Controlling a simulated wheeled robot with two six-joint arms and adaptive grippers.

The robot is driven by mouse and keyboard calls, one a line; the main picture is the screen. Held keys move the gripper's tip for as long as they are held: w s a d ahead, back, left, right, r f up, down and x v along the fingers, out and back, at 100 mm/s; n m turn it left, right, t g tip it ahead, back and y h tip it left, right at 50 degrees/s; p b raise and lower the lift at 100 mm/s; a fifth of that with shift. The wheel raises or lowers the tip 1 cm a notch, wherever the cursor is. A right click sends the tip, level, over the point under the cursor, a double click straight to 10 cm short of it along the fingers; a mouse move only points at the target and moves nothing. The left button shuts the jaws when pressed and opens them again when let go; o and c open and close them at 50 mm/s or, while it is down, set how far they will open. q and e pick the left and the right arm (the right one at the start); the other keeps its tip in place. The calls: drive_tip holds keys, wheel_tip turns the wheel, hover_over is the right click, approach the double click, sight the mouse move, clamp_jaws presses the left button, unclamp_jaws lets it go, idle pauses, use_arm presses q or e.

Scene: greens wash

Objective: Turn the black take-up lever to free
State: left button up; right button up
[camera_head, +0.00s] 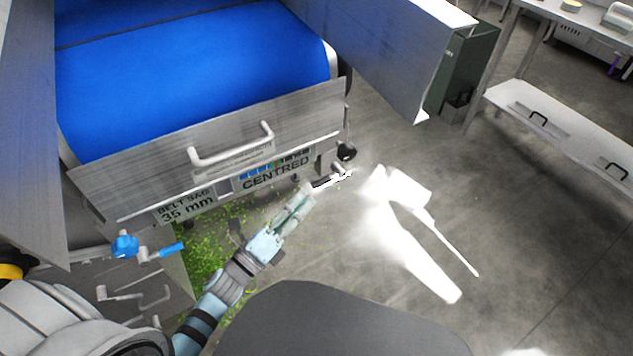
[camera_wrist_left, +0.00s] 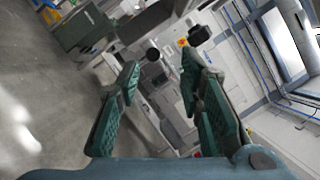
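A small black knob (camera_head: 347,151) sits at the lower right corner of the blue-belted machine in the head view. A short dark and bright bar (camera_head: 332,180) lies just below it; I cannot tell which of the two is the take-up lever. My left gripper (camera_head: 306,192) reaches up to this corner, with its fingertips close to the bar. In the left wrist view the green fingers of my left gripper (camera_wrist_left: 160,62) are apart with nothing gripped. A round black knob (camera_wrist_left: 153,54) shows between them, and a black block (camera_wrist_left: 200,35) beyond the right finger. My right gripper is not in view.
The blue belt (camera_head: 190,85) runs behind a steel panel with a white handle (camera_head: 232,150). A blue-handled valve (camera_head: 125,246) is at left. Green scraps (camera_head: 205,245) litter the floor. Open floor, with glare, lies right.

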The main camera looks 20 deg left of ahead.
sight(317, 181)
use_arm(q)
drive_tip(key=x, duration=0.4)
drive_tip(key=f+x, duration=0.1)
drive_tip(key=x, duration=0.1)
drive_tip(key=shift+w+a+r, duration=0.1)
drive_tip(key=shift+w, duration=0.2)
drive_tip(key=shift+w+r, duration=0.1)
drive_tip(key=shift+w, duration=0.1)
drive_tip(key=c, duration=0.8)
clamp_jaws()
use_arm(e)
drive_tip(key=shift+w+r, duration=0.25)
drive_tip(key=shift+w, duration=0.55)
